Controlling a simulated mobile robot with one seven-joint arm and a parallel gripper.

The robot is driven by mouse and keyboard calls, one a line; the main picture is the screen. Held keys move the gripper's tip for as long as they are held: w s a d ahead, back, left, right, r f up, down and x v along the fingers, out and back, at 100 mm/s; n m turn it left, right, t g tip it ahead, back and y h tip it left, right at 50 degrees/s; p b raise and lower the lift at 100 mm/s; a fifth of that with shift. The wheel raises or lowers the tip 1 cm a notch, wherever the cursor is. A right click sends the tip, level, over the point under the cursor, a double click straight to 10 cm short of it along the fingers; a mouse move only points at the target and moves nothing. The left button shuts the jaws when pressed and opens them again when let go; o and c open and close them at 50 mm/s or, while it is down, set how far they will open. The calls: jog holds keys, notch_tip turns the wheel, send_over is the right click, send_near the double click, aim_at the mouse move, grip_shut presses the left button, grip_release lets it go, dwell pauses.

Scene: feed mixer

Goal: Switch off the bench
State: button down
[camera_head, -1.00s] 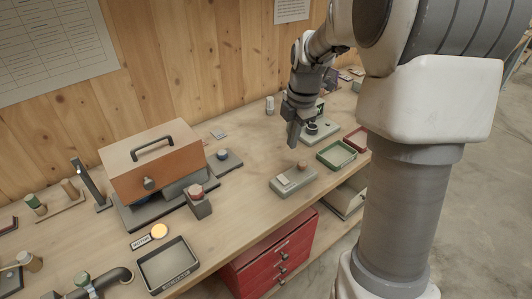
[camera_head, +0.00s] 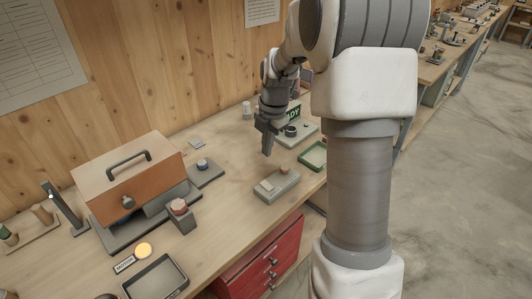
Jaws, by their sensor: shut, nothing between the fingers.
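The workbench (camera_head: 232,192) runs along the wooden wall with several devices on it. A grey box with a rocker plate and a small orange-brown knob (camera_head: 284,169) sits near its front edge. A grey block with a red button (camera_head: 179,206) stands beside the orange-brown machine cover (camera_head: 130,178). A blue button on a grey plate (camera_head: 203,164) is behind it. A yellow lamp (camera_head: 143,250) beside a "MOTOR" label (camera_head: 124,264) looks lit. My gripper (camera_head: 267,153) points down above the bench, behind and left of the rocker box, shut and empty.
A green tray (camera_head: 313,156) lies right of the rocker box. A pale green device with a dark ring (camera_head: 291,131) and a green "...DY" sign (camera_head: 294,113) stand behind my gripper. A dark tray (camera_head: 157,281) is front left. The bench middle is clear.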

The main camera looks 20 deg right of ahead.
aim_at(263, 182)
jog(key=f, duration=0.4)
jog(key=w+f, duration=0.1)
jog(key=f, duration=0.6)
jog(key=shift+w+a+f, duration=0.3)
jog(key=shift+f, duration=0.1)
jog(key=shift+w+a+f+p, duration=0.1)
jog(key=shift+f+p, duration=0.15)
jog(key=shift+p, duration=0.05)
jog(key=shift+s+d+r, duration=0.3)
jog(key=shift+s+r, duration=0.05)
jog(key=shift+s, duration=0.35)
